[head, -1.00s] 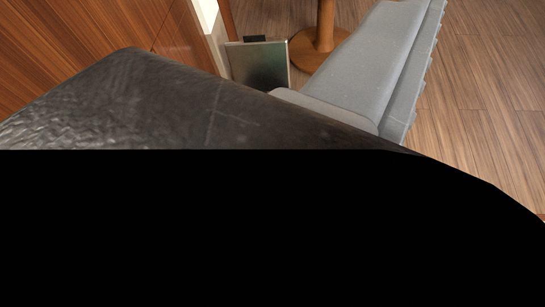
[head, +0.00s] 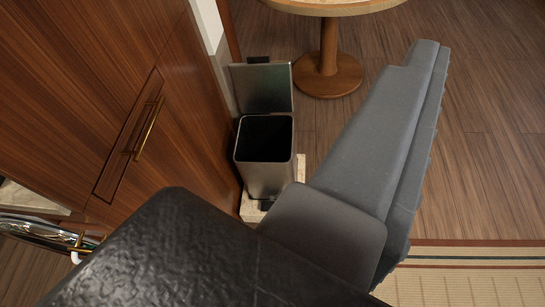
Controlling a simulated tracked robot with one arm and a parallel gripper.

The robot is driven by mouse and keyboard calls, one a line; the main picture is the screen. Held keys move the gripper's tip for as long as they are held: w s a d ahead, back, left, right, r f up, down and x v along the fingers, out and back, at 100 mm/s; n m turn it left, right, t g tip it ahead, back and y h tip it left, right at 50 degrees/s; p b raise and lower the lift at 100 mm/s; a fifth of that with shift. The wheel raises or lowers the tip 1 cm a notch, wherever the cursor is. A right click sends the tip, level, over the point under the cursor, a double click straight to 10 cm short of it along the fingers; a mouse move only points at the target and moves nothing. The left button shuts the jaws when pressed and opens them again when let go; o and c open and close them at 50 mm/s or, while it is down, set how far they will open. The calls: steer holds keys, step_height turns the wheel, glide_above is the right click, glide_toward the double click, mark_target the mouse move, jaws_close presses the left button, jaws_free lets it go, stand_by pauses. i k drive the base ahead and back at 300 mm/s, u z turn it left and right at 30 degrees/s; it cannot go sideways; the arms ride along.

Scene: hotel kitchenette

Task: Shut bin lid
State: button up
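The metal bin (head: 265,175) stands on the floor between the wooden cabinet and the grey bench, near the middle of the head view. Its lid (head: 262,87) is raised upright at the back, so the dark opening (head: 265,138) shows. A small dark pedal-like part (head: 266,205) shows low at its front. My gripper is not in the picture, so I cannot see its fingers.
A dark textured surface (head: 190,255) fills the lower left foreground. A wooden cabinet (head: 95,85) with a brass handle stands left. A grey bench (head: 362,140) lies right of the bin. A round table (head: 328,75) stands behind. Open wood floor (head: 480,170) lies right.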

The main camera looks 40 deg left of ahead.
mark_target(261, 84)
steer(key=u, duration=0.45)
steer(key=i, duration=1.5)
steer(key=z, duration=0.55)
